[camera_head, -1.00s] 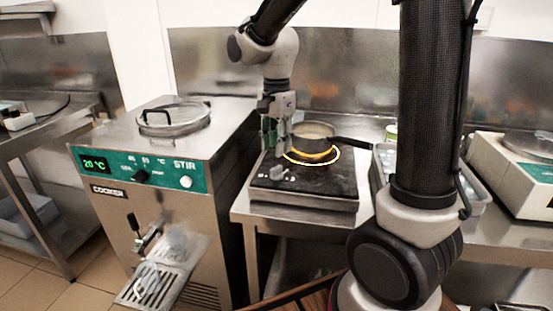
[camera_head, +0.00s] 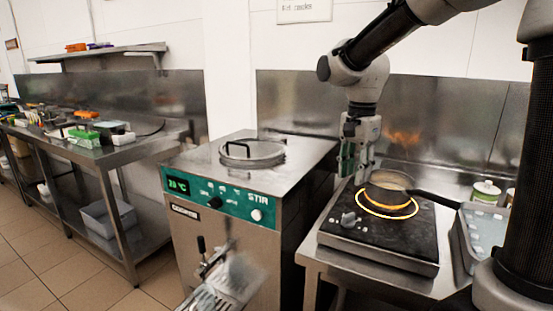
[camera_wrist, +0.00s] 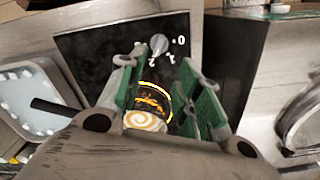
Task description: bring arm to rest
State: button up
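My arm reaches in from the upper right in the head view. My gripper (camera_head: 350,172) hangs fingers down beside a small pan (camera_head: 388,186) on the hob. In the wrist view my gripper (camera_wrist: 165,95) has its two green fingers spread apart, with nothing seen between them that they grip. The pan (camera_wrist: 148,122) with a swirled, pale content shows beyond the fingers, partly hidden by the gripper body. The hob (camera_head: 400,240) is black with a glowing ring under the pan and a knob at its front.
A steel cooker (camera_head: 290,180) with a lidded top stands left of the hob.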

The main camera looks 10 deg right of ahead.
jog(key=s+d+n+t, duration=0.1)
jog(key=s+d+n, duration=0.2)
jog(key=s, duration=0.3)
jog(key=s+d+r+n+t, duration=0.1)
jog(key=s+d+n+t, duration=0.1)
jog(key=s+d+n, duration=0.2)
jog(key=s+d+r+n+t, duration=0.1)
jog(key=s+d+n, duration=0.2)
jog(key=s, duration=0.7)
jog(key=shift+d+n, duration=0.25)
jog(key=shift+n, duration=0.65)
jog(key=shift+d, duration=0.1)
